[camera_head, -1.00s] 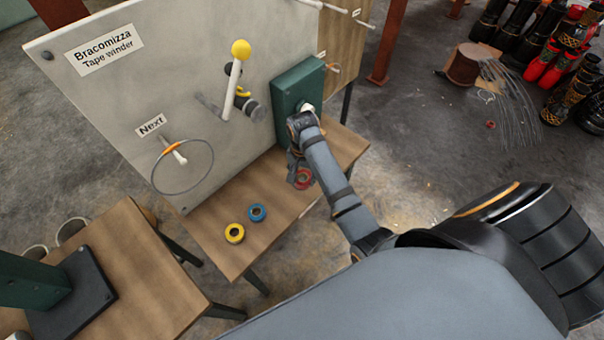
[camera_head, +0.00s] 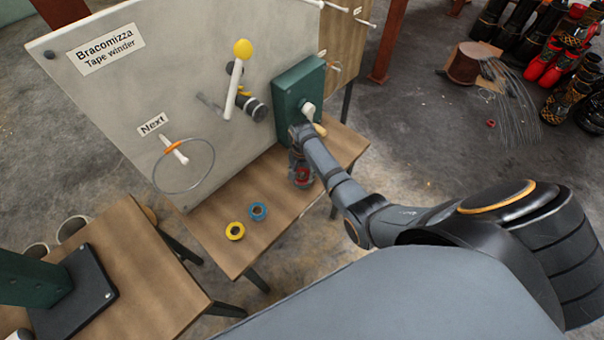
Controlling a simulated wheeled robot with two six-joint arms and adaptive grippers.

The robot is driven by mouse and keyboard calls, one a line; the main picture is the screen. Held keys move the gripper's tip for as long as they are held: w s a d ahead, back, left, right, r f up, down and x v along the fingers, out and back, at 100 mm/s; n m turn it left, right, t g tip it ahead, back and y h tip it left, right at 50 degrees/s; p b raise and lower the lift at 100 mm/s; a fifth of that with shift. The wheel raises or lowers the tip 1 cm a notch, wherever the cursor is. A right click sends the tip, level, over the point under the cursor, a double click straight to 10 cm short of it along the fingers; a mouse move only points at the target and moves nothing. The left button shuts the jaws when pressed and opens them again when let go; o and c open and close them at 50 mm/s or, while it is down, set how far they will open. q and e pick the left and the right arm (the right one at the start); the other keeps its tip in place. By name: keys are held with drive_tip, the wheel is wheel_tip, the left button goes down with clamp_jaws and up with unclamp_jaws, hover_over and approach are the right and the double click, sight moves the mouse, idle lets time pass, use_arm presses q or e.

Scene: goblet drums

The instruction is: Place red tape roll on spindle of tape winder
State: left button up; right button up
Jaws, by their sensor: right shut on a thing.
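The red tape roll (camera_head: 303,175) is low at the right part of the wooden table, mostly hidden by my right gripper (camera_head: 301,168). My right gripper points down and is shut on the roll. I cannot tell whether the roll still touches the tabletop. The tape winder (camera_head: 110,110) is an upright pale panel with a yellow-knobbed white lever (camera_head: 236,80). A dark grey cylinder (camera_head: 256,109), possibly the spindle, sticks out right of the lever, up and left of my gripper. My left gripper is out of view.
A blue tape roll (camera_head: 258,211) and a yellow one (camera_head: 235,231) lie on the wooden table (camera_head: 230,258). A green box (camera_head: 291,88) with a white knob stands close behind my right wrist. A peg with a wire hoop (camera_head: 183,165) sticks out under "Next".

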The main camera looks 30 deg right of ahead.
drive_tip(key=shift+s+f, duration=0.1)
drive_tip(key=o, duration=1.1)
drive_tip(key=shift+o, duration=0.2)
drive_tip(key=shift+r, duration=0.2)
wheel_tip(320, 180, up, 12)
drive_tip(key=shift+b, duration=0.35)
drive_tip(key=shift+f, duration=0.1)
